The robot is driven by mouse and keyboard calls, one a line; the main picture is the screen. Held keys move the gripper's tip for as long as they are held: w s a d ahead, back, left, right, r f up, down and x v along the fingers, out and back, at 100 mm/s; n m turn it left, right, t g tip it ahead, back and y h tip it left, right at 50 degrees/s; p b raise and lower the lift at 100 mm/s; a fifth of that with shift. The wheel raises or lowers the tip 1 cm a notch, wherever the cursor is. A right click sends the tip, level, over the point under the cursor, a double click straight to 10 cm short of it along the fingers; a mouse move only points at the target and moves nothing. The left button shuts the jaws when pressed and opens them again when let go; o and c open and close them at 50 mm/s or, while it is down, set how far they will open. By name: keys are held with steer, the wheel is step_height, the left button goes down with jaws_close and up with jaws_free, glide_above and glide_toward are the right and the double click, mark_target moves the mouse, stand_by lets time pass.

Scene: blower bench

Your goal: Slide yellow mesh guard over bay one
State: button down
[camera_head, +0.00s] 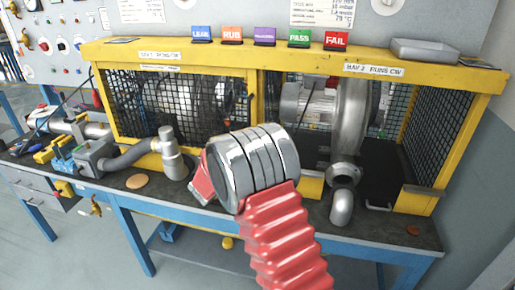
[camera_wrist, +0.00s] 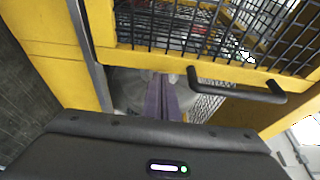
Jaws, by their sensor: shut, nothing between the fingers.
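The yellow mesh guard (camera_head: 185,105), a yellow frame with black wire mesh, stands in front of bay one (camera_head: 160,55) at the left of the yellow enclosure. In the wrist view the guard's yellow lower rail (camera_wrist: 215,68) crosses the upper right, with a black bar handle (camera_wrist: 235,88) on it. My gripper (camera_wrist: 162,95) is shut and empty; its purple-grey fingers point into a gap below the rail, left of the handle and apart from it. In the head view my silver wrist and red sleeve hide the fingers.
Bay two (camera_head: 375,68) is open in front, with a grey blower (camera_head: 350,120) and its outlet elbow. A pipe (camera_head: 170,155) stands before bay one. A vise (camera_head: 90,155) and tools sit at the left of the dark bench top. A grey box (camera_head: 430,50) lies on the enclosure.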

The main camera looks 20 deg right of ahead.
steer(key=v, duration=1.3)
steer(key=x, duration=1.1)
steer(key=shift+w, duration=0.45)
steer(key=shift+s+d, duration=0.1)
steer(key=shift+d, duration=0.05)
